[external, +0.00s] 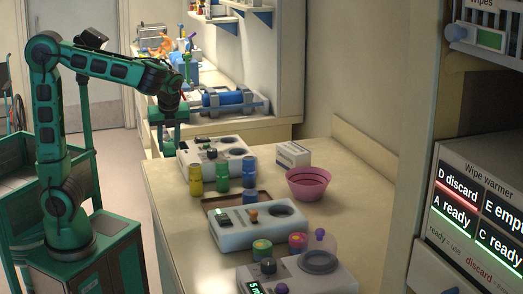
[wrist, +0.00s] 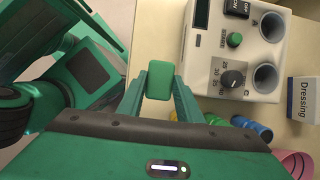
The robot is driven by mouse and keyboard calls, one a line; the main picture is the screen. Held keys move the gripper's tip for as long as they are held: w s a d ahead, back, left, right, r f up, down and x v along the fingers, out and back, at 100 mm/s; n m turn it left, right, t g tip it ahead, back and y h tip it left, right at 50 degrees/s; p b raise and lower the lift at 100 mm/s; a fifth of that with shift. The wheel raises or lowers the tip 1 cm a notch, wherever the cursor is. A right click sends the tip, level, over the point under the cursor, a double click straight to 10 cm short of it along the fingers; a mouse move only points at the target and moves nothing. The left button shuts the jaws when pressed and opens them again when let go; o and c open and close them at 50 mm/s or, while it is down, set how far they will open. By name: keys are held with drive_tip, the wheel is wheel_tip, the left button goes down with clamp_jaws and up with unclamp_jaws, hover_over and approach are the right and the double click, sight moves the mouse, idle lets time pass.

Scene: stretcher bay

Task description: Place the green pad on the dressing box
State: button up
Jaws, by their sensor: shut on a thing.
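The green pad (wrist: 160,80) is a small rounded block between the two fingertips of my gripper (wrist: 160,88) in the wrist view. My gripper is shut on it. In the external view my gripper (external: 168,138) hangs at the counter's left edge, beside a white device, and the pad cannot be made out there. The dressing box (external: 293,154) is a small white box standing on the counter, right of that device and apart from my gripper. In the wrist view the box (wrist: 303,97) shows its "Dressing" label at the right edge. Its top looks bare.
The white device (external: 215,152) with knob and round wells lies between my gripper and the box. Yellow, green and blue bottles (external: 222,177) stand in front of it. A pink bowl (external: 308,183) is close to the box. More devices (external: 258,226) fill the near counter.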

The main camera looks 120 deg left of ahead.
drive_tip(key=shift+m+t, duration=0.3)
drive_tip(key=shift+m, duration=0.6)
drive_tip(key=w+a, duration=0.3)
drive_tip(key=w+a+r, duration=0.1)
drive_tip(key=w+a, duration=0.2)
drive_tip(key=w, duration=0.1)
drive_tip(key=shift+a+r, duration=0.2)
drive_tip(key=w+a+r+m+t, duration=0.1)
drive_tip(key=w+a+r+m, duration=0.2)
drive_tip(key=a, duration=0.6)
drive_tip(key=w+a+r+m+t, duration=0.15)
drive_tip(key=w+a+m, duration=0.3)
drive_tip(key=a, duration=0.45)
drive_tip(key=w+a+r+m+t, duration=0.2)
drive_tip(key=w+a+m, duration=0.15)
drive_tip(key=a, duration=0.55)
hover_over(288, 148)
drive_tip(key=d, duration=0.2)
wheel_tip(288, 148, down, 7)
drive_tip(key=shift+m+y, duration=0.3)
drive_tip(key=shift+y, duration=0.1)
drive_tip(key=shift+s+a+f, duration=0.1)
drive_tip(key=shift+s+f, duration=0.1)
drive_tip(key=shift+f, duration=0.85)
drive_tip(key=shift+s+a+f, duration=0.1)
drive_tip(key=shift+s+f, duration=0.05)
drive_tip(key=shift+f, duration=0.9)
drive_tip(key=shift+f, duration=0.1)
drive_tip(key=o, duration=1)
